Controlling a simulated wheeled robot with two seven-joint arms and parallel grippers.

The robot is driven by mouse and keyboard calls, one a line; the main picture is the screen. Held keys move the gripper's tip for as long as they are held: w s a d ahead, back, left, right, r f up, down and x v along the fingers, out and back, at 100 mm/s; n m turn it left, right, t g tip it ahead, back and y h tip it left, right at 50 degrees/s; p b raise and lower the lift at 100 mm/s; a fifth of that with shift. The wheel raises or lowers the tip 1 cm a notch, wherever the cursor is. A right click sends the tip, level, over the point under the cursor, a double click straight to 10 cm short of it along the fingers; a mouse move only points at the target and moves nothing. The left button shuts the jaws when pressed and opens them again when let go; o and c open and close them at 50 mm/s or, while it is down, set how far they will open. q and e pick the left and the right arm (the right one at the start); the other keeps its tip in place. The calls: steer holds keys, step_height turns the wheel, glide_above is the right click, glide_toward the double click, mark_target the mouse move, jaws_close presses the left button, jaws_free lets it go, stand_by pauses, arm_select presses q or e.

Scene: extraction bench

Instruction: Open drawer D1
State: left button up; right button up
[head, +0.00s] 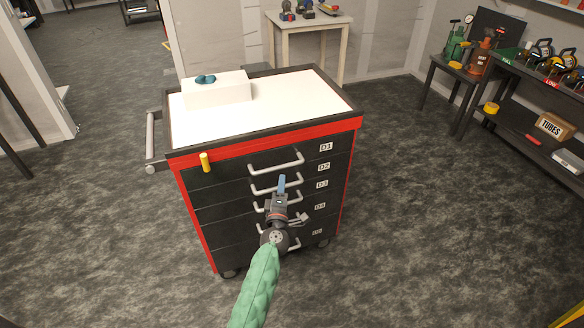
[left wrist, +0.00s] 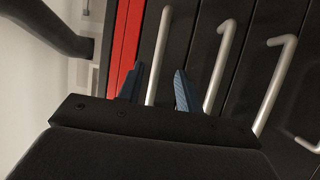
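Drawer D1 (head: 308,160) is the top drawer of a black cabinet with red trim. Its front looks flush with the cabinet. Its silver bar handle (head: 277,166) shows just above my left gripper (head: 282,182), which points at the cabinet front. In the left wrist view, my left gripper (left wrist: 158,82) is open, with two blue fingers apart. The handle nearest the red trim (left wrist: 155,65), D1's, runs between them in the picture. Nothing shows the fingers closed on it, and the depth gap is unclear. My right gripper is in neither view.
Drawer D2 (head: 312,178) and several lower drawers have similar handles close below. A yellow peg (head: 205,162) sticks out at the cabinet's upper left. A white box (head: 217,90) with a blue item stands on the white top. The floor around the cabinet is clear.

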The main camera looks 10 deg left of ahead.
mark_target(281, 166)
arm_select(q)
steer(key=shift+n+y, duration=0.3)
steer(key=shift+a+p+x, duration=0.2)
steer(key=shift+p+x, duration=0.15)
steer(key=shift+x, duration=1.6)
steer(key=shift+a+p+x, duration=0.2)
steer(key=shift+p+x, duration=0.15)
steer(key=shift+x, duration=1.6)
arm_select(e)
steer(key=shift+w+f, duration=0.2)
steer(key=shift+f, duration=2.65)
arm_select(q)
jaws_close()
